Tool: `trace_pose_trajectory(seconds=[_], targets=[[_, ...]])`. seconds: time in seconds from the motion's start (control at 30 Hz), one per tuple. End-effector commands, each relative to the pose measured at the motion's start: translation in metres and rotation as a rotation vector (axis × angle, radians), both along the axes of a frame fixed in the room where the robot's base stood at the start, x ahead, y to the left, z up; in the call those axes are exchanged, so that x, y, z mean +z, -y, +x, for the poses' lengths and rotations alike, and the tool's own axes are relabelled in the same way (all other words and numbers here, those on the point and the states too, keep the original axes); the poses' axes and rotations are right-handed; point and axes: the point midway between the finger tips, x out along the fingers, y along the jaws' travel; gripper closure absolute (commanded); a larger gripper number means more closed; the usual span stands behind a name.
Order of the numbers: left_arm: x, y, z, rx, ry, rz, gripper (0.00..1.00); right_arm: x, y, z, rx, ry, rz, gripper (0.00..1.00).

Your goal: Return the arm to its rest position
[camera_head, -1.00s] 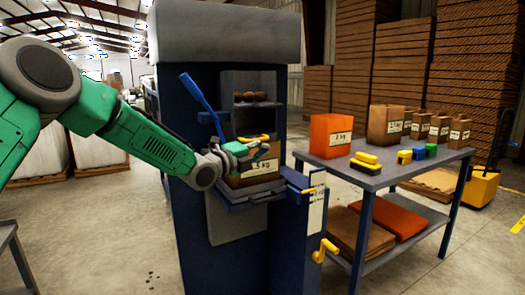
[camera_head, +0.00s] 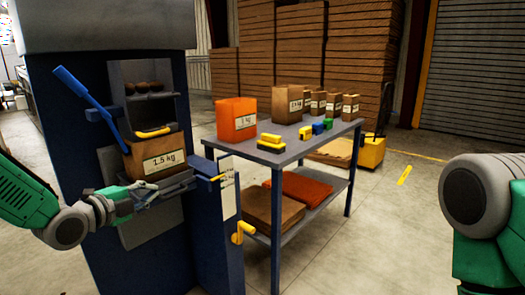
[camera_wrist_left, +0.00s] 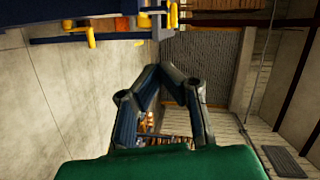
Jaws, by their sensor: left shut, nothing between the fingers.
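My left arm comes in from the left in the head view. Its left gripper (camera_head: 146,192) is shut and empty, in front of the lower part of the grader (camera_head: 75,65), below and left of the label on a 1.5 kg paper bag (camera_head: 158,152). The bag stands in the grader's opening, under a yellow bar (camera_head: 153,133). In the left wrist view the dark fingers of the left gripper (camera_wrist_left: 162,72) come together, with nothing between them. My right arm shows at the right edge of the head view; its gripper is out of frame.
A blue lever (camera_head: 88,100) and a yellow crank (camera_head: 241,232) stick out from the grader. A side table (camera_head: 283,157) carries an orange bag (camera_head: 236,119), several brown bags and small coloured blocks. Open floor (camera_head: 390,230) lies right of the table.

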Motion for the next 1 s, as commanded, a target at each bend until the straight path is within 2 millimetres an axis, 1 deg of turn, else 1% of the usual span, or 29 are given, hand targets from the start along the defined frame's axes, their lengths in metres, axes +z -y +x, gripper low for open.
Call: trace_pose_trajectory(seconds=[0.03,0.07,0.1,0.17,0.2,0.27,0.3,0.37,0.4,0.47,0.5,0.57,0.6,0.7,0.73,0.8,0.83,0.9,1.0], targets=[[-0.037,0.010,-0.016,0.022,-0.127,-0.069,1.00,0.003,0.000,0.000,0.001,0.000,0.000,0.60],[-0.057,0.015,-0.026,0.044,-0.204,-0.120,1.00,0.005,0.000,0.000,0.001,0.000,0.001,0.60],[-0.084,0.021,-0.042,0.081,-0.307,-0.183,1.00,0.006,0.000,0.000,0.001,0.000,0.001,0.60],[-0.121,0.029,-0.068,0.147,-0.457,-0.273,1.00,0.008,-0.001,0.000,0.001,0.001,0.001,0.60],[-0.145,0.034,-0.087,0.198,-0.553,-0.327,1.00,0.010,-0.001,0.000,0.002,0.001,0.001,0.60],[-0.178,0.040,-0.119,0.287,-0.692,-0.405,1.00,0.012,-0.001,0.000,0.002,0.001,0.001,0.60],[-0.198,0.042,-0.142,0.354,-0.780,-0.454,1.00,0.014,-0.001,0.000,0.002,0.001,0.001,0.60],[-0.226,0.045,-0.179,0.468,-0.906,-0.519,1.00,0.016,0.000,0.000,0.001,0.001,0.001,0.60],[-0.242,0.046,-0.205,0.551,-0.983,-0.559,1.00,0.017,0.000,0.000,0.001,0.001,0.001,0.60],[-0.264,0.046,-0.246,0.687,-1.091,-0.611,1.00,0.019,0.000,0.000,0.001,0.000,0.001,0.60],[-0.276,0.044,-0.273,0.781,-1.151,-0.641,1.00,0.021,0.000,0.000,0.001,0.000,0.001,0.60],[-0.289,0.040,-0.312,0.922,-1.223,-0.679,1.00,0.023,0.000,0.000,0.001,0.000,0.000,0.60],[-0.295,0.036,-0.336,1.013,-1.262,-0.699,1.00,0.024,0.000,0.000,0.001,0.000,0.000,0.60],[-0.304,0.028,-0.384,1.207,-1.316,-0.732,1.00,0.026,0.000,0.000,0.001,0.000,0.000,0.60],[-0.305,0.026,-0.395,1.254,-1.326,-0.738,1.00,0.026,0.000,0.000,0.001,0.000,0.000,0.60],[-0.307,0.022,-0.415,1.340,-1.338,-0.750,1.00,0.027,0.000,0.000,0.001,0.000,0.000,0.60],[-0.307,0.021,-0.421,1.365,-1.340,-0.754,1.00,0.027,0.000,0.000,0.001,0.000,0.000,0.60],[-0.307,0.019,-0.430,1.406,-1.341,-0.759,1.00,0.027,0.000,0.000,0.001,0.000,0.001,0.60],[-0.307,0.019,-0.432,1.422,-1.340,-0.762,1.00,0.027,0.000,0.000,0.001,0.000,0.001,0.60]])
